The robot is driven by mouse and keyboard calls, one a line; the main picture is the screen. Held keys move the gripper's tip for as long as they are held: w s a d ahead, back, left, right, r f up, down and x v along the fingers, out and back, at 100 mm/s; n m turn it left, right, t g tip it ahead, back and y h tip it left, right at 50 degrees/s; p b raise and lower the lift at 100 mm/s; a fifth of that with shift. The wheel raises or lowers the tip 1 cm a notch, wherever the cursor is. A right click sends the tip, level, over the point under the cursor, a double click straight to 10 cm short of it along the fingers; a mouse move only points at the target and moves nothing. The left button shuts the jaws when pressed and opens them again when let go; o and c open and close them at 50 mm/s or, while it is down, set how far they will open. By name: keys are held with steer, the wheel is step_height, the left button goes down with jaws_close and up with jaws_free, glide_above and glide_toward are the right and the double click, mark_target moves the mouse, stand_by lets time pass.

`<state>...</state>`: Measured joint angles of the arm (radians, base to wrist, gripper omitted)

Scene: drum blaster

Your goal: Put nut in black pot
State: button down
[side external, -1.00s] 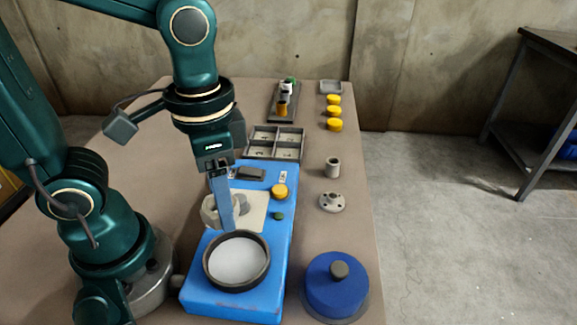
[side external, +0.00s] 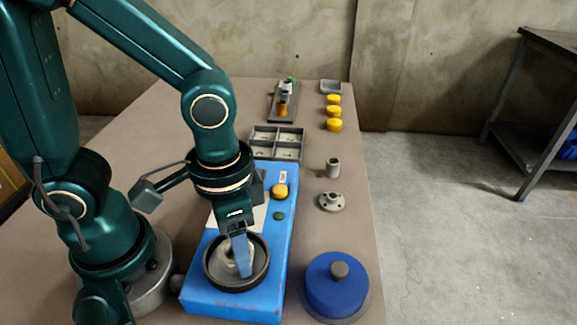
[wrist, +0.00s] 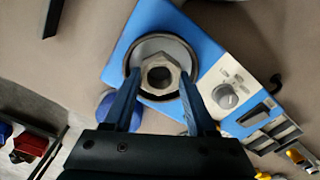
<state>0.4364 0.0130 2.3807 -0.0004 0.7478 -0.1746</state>
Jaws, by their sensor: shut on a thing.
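My gripper (side external: 243,268) is shut on a grey hexagonal nut with a round hole. The nut shows between the two blue fingers in the wrist view (wrist: 146,74). The black pot (side external: 209,270) is a round, dark-rimmed dish with a pale inside, at the near end of the blue machine. In the side view the fingers are over the pot's opening and hide part of the nut. In the wrist view the pot's dark rim (wrist: 158,37) rings the nut. I cannot tell whether the nut touches the pot's bottom.
The blue machine (side external: 266,292) carries a yellow knob (side external: 280,191) and a green button (side external: 279,216). A blue round lid-like piece (side external: 325,297) stands to the right of it. A grey flange (side external: 332,202), a grey sleeve (side external: 333,167) and yellow discs (side external: 334,112) stand further back. A divided tray (side external: 277,142) is behind.

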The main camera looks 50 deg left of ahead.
steer(key=shift+f, duration=0.2)
steer(key=c, duration=0.5)
jaws_free()
steer(key=shift+r, duration=0.15)
step_height(320, 180, up, 12)
steer(key=w+a+f+n+t, duration=0.1)
steer(key=a+f+n+t, duration=0.1)
steer(key=a+t, duration=0.3)
steer(key=shift+w+a+f+n+t, duration=0.25)
steer(key=shift+a+n, duration=0.25)
steer(key=shift+a, duration=0.55)
